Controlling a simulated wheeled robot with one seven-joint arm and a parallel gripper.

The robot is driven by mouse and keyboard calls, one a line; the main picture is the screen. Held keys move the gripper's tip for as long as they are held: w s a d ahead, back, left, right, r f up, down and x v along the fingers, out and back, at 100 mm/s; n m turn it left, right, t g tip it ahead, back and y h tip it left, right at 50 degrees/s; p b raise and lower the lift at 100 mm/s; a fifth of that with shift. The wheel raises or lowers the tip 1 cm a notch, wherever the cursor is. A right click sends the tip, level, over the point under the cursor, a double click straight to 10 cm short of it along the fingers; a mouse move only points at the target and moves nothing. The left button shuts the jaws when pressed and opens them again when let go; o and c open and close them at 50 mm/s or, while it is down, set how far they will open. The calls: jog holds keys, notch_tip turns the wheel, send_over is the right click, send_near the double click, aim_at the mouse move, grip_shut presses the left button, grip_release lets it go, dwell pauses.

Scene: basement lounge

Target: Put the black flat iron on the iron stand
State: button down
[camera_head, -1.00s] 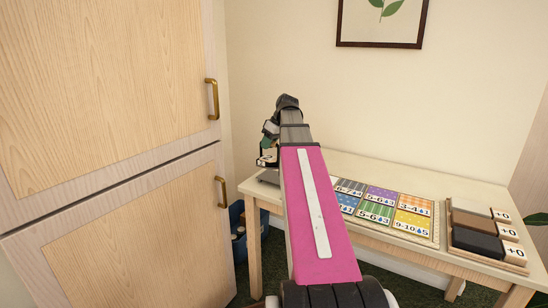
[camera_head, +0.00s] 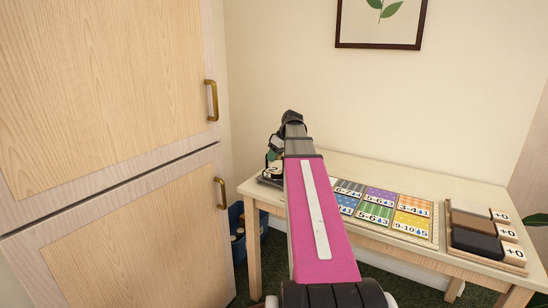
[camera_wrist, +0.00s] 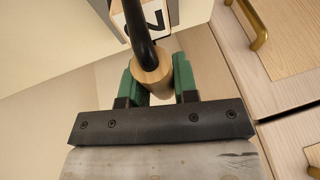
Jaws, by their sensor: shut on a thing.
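My gripper (camera_wrist: 160,85) is shut on the wooden handle (camera_wrist: 153,75) of the flat iron, between its green fingers. A curved black bar (camera_wrist: 140,35) of the iron runs from the handle. A white label with a black "2" (camera_wrist: 150,18) shows behind the bar. In the head view the dark flat iron (camera_head: 272,171) is a small, partly hidden shape at the table's left end. A grey flat piece that looks like the iron stand (camera_head: 268,182) lies just under it. Whether they touch is unclear. My arm hides much of this spot.
The pale wooden table (camera_head: 355,163) carries a board of coloured number cards (camera_head: 385,210) and a tray (camera_head: 520,262) with brown and black blocks. A wooden cabinet (camera_head: 100,220) stands close on the left. A blue bin (camera_head: 237,222) is on the floor beside the table.

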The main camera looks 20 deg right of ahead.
jog(key=shift+f, duration=0.1)
jog(key=c, duration=0.9)
grip_release()
jog(key=v, duration=1.2)
